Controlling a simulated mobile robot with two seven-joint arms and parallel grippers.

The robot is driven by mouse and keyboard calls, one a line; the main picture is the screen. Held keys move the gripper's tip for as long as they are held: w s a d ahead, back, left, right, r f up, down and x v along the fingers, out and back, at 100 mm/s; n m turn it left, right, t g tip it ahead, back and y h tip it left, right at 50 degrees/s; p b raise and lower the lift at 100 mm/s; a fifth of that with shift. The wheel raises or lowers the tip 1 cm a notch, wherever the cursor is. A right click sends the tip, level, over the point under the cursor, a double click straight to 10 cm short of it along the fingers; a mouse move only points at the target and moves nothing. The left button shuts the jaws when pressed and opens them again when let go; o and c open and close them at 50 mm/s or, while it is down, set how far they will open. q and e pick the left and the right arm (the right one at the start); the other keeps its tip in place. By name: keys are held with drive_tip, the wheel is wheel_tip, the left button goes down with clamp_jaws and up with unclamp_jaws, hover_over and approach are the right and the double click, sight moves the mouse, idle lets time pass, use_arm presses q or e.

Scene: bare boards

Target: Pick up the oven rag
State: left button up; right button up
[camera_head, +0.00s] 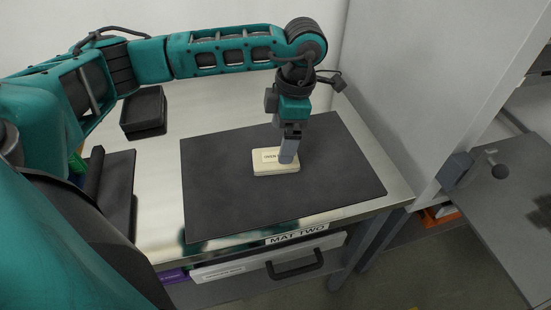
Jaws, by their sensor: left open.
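The oven rag (266,167) is a small cream-coloured block with a dark-lettered label. It lies on the dark grey mat (225,195) on the metal table. My left gripper (288,158) points straight down at the right part of the rag, with its fingers overlapping it in the picture. The gripper is open. The fingers hide part of the rag's right side, and I cannot tell whether they touch it. My right gripper is not in view.
The table (205,125) has a front label reading "MAT TWO" and a drawer (225,270) below. A black tray (144,112) stands at the back left. A pale wall panel (425,85) rises close on the right. Most of the mat around the rag is clear.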

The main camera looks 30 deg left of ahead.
sight(276, 156)
use_arm(q)
drive_tip(key=shift+s+a+f, duration=0.15)
drive_tip(key=shift+a+f, duration=0.05)
drive_tip(key=shift+f, duration=0.8)
drive_tip(key=shift+s+a+f, duration=0.1)
drive_tip(key=shift+a+f, duration=0.05)
drive_tip(key=shift+f, duration=0.9)
drive_tip(key=shift+s+a+f, duration=0.15)
drive_tip(key=shift+a+f, duration=0.05)
drive_tip(key=shift+f, duration=0.8)
drive_tip(key=shift+c, duration=0.3)
drive_tip(key=c, duration=1.1)
